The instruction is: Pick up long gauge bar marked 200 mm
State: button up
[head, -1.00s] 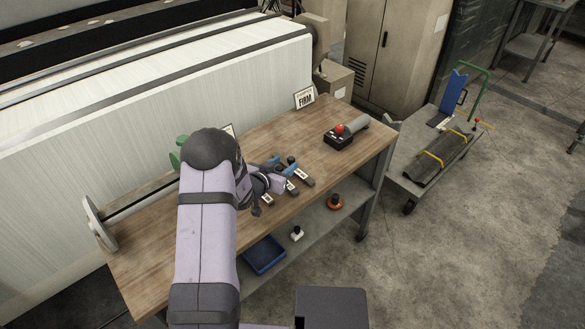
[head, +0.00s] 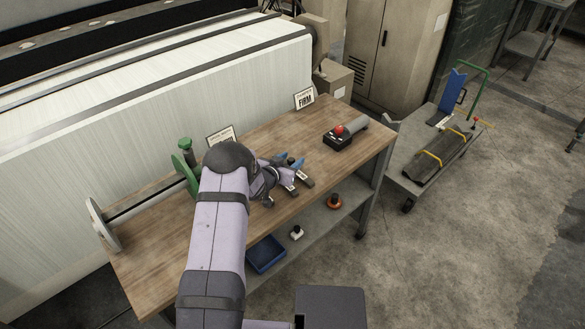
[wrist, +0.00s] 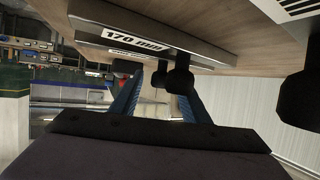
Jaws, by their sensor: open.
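My gripper (head: 286,167) is over the gauge bars on the wooden bench, its blue fingers apart. In the wrist view my gripper (wrist: 160,98) is open, with dark knobs between or beyond its fingers. The nearest bar there, the 170 mm bar (wrist: 205,48), carries a readable label. Just beyond it is another bar's label (wrist: 126,54), too small to read surely. A third bar (wrist: 298,8) is cut off at the right. In the head view one bar (head: 304,179) shows beside the gripper; the others are partly hidden. No 200 mm mark is legible. Nothing appears held.
The bench (head: 262,133) also carries a FIRM sign (head: 304,98), a black box with a red knob (head: 339,136), and a green-flanged roller (head: 150,196) at the left. A blue tray (head: 266,254) sits on the lower shelf.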

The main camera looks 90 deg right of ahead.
aim_at(291, 160)
grip_shut()
jog(key=shift+r, duration=0.1)
jog(key=shift+r, duration=0.1)
notch_tip(291, 160, up, 18)
jog(key=b, duration=0.1)
jog(key=shift+b, duration=0.35)
dwell(0.3)
